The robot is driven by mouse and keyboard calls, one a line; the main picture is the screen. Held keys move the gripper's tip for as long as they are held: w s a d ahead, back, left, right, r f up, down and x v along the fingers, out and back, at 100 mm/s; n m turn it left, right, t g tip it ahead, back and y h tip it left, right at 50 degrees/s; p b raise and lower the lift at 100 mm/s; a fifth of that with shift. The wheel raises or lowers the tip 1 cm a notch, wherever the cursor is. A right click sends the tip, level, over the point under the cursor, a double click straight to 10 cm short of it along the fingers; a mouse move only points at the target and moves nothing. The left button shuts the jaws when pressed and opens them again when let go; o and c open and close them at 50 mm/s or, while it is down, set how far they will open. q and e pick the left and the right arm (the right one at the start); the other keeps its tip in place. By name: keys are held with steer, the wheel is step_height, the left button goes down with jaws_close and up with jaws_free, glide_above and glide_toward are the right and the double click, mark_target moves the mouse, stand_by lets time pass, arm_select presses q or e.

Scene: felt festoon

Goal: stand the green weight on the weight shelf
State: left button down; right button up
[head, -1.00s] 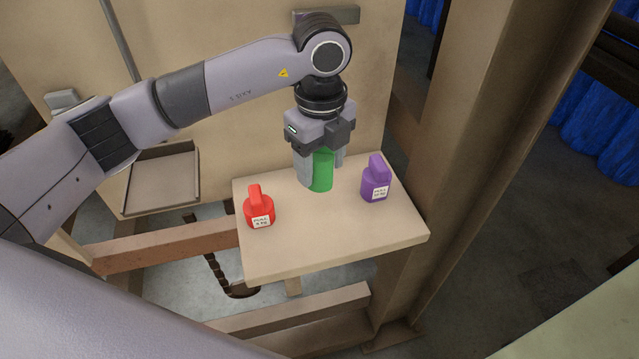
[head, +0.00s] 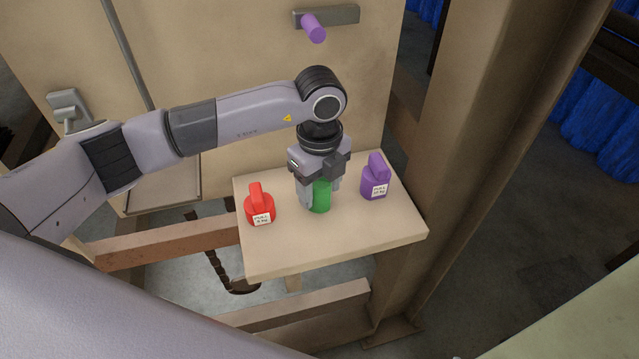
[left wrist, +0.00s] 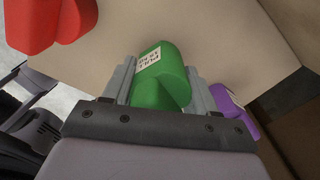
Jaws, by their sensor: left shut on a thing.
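The green weight (head: 320,196) is upright between the fingers of my left gripper (head: 319,199), which is shut on it. In the head view its base appears to be at the top of the wooden weight shelf (head: 330,242); I cannot tell for sure whether it touches. The left wrist view shows the green weight (left wrist: 160,75) with its white label between both fingers (left wrist: 160,88). A red weight (head: 259,207) stands to its left and a purple weight (head: 375,180) to its right. My right gripper is not in view.
A purple peg (head: 313,28) sticks out from a grey plate on the panel above. A shallow tray (head: 160,198) is at the left behind my arm. A wooden post (head: 450,150) rises just right of the shelf. The shelf's front part is clear.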

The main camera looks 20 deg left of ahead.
arm_select(q)
steer(key=shift+f, duration=0.1)
steer(key=shift+c, duration=1.6)
jaws_free()
steer(key=shift+r, duration=0.35)
step_height(320, 180, up, 12)
steer(key=shift+f, duration=0.15)
